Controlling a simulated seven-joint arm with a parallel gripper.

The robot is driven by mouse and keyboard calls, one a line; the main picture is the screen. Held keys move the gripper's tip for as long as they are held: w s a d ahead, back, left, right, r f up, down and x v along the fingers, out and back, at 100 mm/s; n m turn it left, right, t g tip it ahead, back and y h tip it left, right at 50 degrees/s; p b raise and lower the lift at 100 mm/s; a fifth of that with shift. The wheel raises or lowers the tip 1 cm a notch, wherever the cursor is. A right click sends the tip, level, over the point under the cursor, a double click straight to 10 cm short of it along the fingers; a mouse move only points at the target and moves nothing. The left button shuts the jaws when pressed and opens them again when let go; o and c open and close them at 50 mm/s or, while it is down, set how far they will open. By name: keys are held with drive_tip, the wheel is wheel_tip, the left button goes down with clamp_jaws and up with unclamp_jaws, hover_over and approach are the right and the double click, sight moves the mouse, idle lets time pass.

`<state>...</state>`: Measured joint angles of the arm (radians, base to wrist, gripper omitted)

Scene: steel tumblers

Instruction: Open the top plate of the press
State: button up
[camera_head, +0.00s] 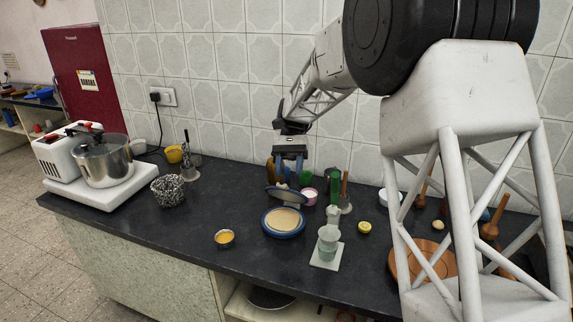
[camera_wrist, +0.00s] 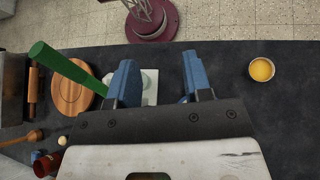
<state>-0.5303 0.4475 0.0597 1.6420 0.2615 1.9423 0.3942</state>
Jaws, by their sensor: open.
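The press is blue and round and sits on the dark counter in the head view. Its bottom plate (camera_head: 284,222) has a pale tan disc on it. Its darker top plate (camera_head: 287,196) is raised off it at the back side, toward the wall, and shows as a separate oval. My gripper (camera_head: 287,170) is above and behind the press, apart from it, near the bottles. In the wrist view the two blue fingers of my gripper (camera_wrist: 160,85) are spread, with nothing held between them.
A white board with a pale cup (camera_head: 328,240) stands right of the press. A yellow-filled bowl (camera_head: 224,238) is front left. Bottles (camera_head: 335,183) and a pink-white jar (camera_head: 309,196) crowd the back. A green bar (camera_wrist: 65,63) shows beside the fingers.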

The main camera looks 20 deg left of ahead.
drive_tip(key=s+d, duration=0.3)
drive_tip(key=s, duration=0.2)
drive_tip(key=shift+s+d+r, duration=0.3)
drive_tip(key=shift+c, duration=0.3)
